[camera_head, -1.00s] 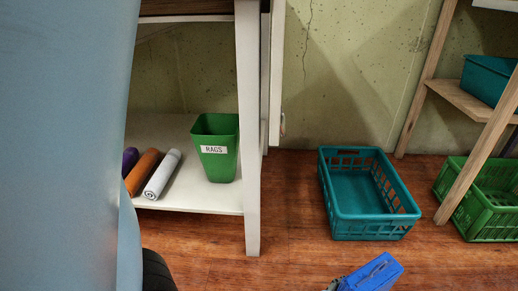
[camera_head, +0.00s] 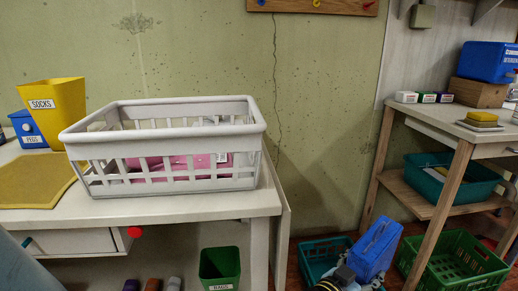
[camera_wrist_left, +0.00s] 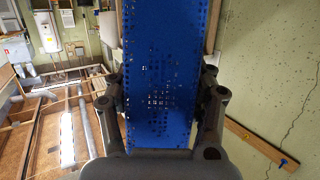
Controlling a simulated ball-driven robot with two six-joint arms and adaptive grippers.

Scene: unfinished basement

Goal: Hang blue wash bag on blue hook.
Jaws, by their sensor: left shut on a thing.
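The blue wash bag (camera_head: 374,248) is a boxy blue shape at the lower middle right of the head view. My left gripper (camera_head: 346,275) is shut on it at its lower left, partly cut off by the frame edge. In the left wrist view the perforated blue bag (camera_wrist_left: 160,75) fills the space between the fingers of the gripper (camera_wrist_left: 160,110). The blue hook (camera_head: 261,2) is at the left of a wooden board, at the top edge of the head view. It also shows in the wrist view (camera_wrist_left: 283,162). My right gripper is not in view.
The wooden hook board (camera_head: 340,7) also carries a yellow hook (camera_head: 316,3) and a red hook (camera_head: 368,3). A white basket (camera_head: 165,183) stands on the white table below and left. A teal crate (camera_head: 315,258) and green crate (camera_head: 465,268) are on the floor. A wooden-legged shelf (camera_head: 455,175) stands right.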

